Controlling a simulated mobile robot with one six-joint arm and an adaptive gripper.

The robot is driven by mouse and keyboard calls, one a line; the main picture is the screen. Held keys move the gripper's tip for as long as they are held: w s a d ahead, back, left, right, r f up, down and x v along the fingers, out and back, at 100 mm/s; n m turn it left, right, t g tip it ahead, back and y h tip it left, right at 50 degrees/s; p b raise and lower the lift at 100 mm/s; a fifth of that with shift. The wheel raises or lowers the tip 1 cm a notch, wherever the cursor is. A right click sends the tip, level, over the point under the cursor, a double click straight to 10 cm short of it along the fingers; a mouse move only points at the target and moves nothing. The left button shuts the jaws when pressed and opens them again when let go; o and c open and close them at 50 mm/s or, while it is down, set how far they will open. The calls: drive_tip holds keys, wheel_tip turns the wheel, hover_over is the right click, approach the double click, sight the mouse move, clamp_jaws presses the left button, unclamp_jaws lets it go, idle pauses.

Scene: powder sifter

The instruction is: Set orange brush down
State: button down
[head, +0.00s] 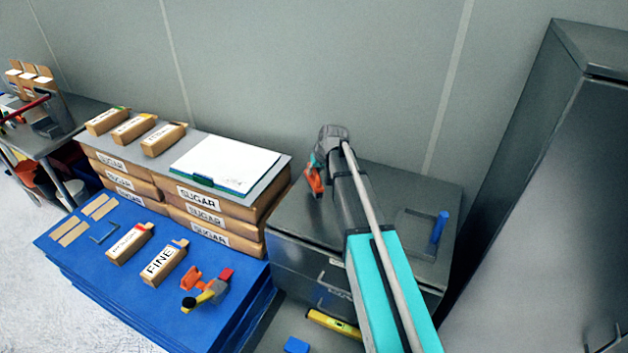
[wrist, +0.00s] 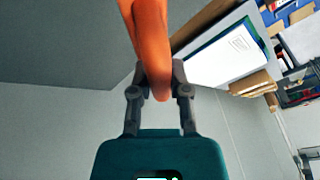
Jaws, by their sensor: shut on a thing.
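The orange brush (head: 314,182) hangs at the end of my arm in the head view, above the rear left part of a dark grey cabinet top (head: 390,190). My gripper (head: 316,162) is partly hidden by my own wrist there. In the wrist view, the fingers of my gripper (wrist: 160,82) are closed on the orange brush (wrist: 151,40), which runs from between them to the top edge of the picture. Its far end is cut off there. I cannot tell whether the brush touches the cabinet top.
A blue upright object (head: 439,228) stands in a grey tray (head: 412,240) on the cabinet's right. Stacked sugar boxes (head: 203,200) with a clipboard (head: 225,162) on top stand left. A tall grey cabinet (head: 545,200) stands right.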

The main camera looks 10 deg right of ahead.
sight(314, 179)
drive_tip(key=shift+f+b, duration=1.25)
drive_tip(key=shift+f, duration=0.3)
drive_tip(key=shift+f, duration=0.15)
drive_tip(key=c, duration=0.6)
unclamp_jaws()
drive_tip(key=shift+r, duration=0.25)
drive_tip(key=p+v, duration=0.3)
drive_tip(key=shift+r, duration=0.1)
drive_tip(key=p+v, duration=0.8)
drive_tip(key=shift+s+d+r, duration=0.2)
drive_tip(key=shift+r, duration=0.15)
drive_tip(key=s+a+f+g+h, duration=0.1)
drive_tip(key=s+g, duration=0.1)
drive_tip(key=s, duration=1)
drive_tip(key=s+a+m+g+h, duration=0.1)
drive_tip(key=s+g, duration=0.1)
drive_tip(key=s, duration=1.1)
drive_tip(key=shift+a+f+h, duration=0.4)
